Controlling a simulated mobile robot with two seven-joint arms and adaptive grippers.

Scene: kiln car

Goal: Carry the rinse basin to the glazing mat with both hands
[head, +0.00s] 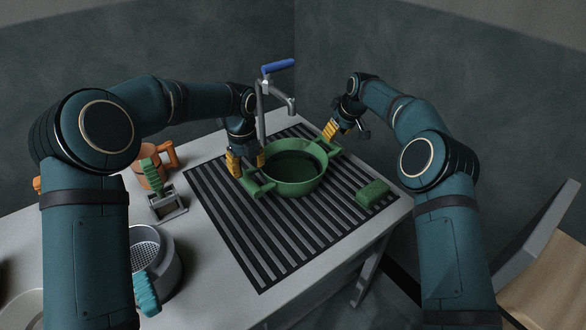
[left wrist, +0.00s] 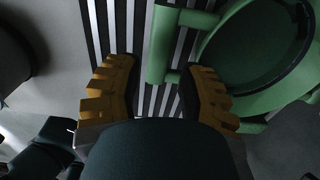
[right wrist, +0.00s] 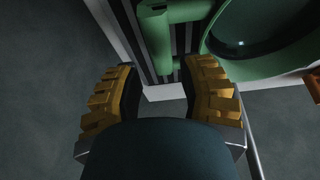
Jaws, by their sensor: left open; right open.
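The green rinse basin (head: 290,190) stands upright on a black-and-grey slatted surface (head: 262,262), with dark contents inside. It has a bar handle on each side. My left gripper (head: 247,168) is open above the left handle; in the left wrist view that handle (left wrist: 160,45) lies ahead, between the lines of the fingers. My right gripper (head: 343,136) is open near the far right handle; in the right wrist view that handle (right wrist: 157,42) lies ahead between the fingers. Neither gripper holds the basin. I cannot identify a separate glazing mat.
A tap with a blue lever (head: 278,67) rises behind the basin. A green block (head: 373,192) lies on the slats at right. An orange mug (head: 150,176), a small grey holder (head: 167,206) and a grey strainer pot (head: 168,270) stand at left. Walls close off the back.

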